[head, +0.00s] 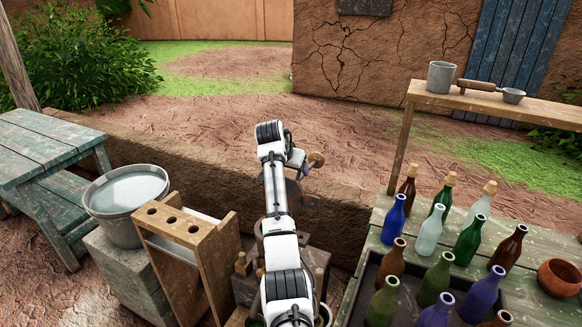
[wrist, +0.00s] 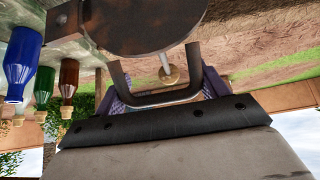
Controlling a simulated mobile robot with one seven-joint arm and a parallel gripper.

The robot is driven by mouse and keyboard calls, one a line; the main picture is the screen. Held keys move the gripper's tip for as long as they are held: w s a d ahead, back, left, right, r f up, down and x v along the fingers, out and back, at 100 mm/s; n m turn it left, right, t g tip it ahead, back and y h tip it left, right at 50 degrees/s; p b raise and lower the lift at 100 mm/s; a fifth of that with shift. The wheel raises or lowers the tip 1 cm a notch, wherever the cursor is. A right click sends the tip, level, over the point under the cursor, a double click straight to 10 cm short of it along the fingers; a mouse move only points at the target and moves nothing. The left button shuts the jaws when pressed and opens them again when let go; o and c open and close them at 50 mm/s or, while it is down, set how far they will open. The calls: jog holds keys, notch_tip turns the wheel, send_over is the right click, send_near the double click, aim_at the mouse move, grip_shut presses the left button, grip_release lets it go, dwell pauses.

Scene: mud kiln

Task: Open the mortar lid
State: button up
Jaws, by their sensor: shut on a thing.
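The mortar lid (wrist: 140,22) is a dark brown, round, rust-coloured piece at the top of the wrist view. A dark U-shaped bar handle (wrist: 152,99) sticks out from it toward me. My gripper (wrist: 166,88), with purplish fingers, is shut on this handle. In the head view my gripper (head: 303,170) is small and partly hidden by my arm, with part of the brown lid (head: 296,192) just below it. A round wooden knob on a pale rod (wrist: 169,76) shows behind the handle. The mortar's body is mostly hidden behind my arm.
A bottle table with a dark tray (head: 372,262) stands at the right, below a wooden shelf (head: 520,108). A wooden rack (head: 182,226) and a water bucket (head: 127,200) stand at the left. A low mud wall (head: 210,165) runs behind.

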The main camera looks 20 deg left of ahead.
jog(key=shift+d+f, duration=0.2)
jog(key=shift+f, duration=0.4)
jog(key=o, duration=1.1)
jog(key=shift+r, duration=0.1)
jog(key=shift+a+r, duration=0.1)
jog(key=shift+r, duration=0.1)
jog(key=shift+s+r, duration=0.15)
jog(key=shift+r, duration=0.1)
jog(key=b+v, duration=0.4)
jog(key=v, duration=0.9)
jog(key=shift+r+b, duration=0.1)
jog(key=shift+b, duration=0.2)
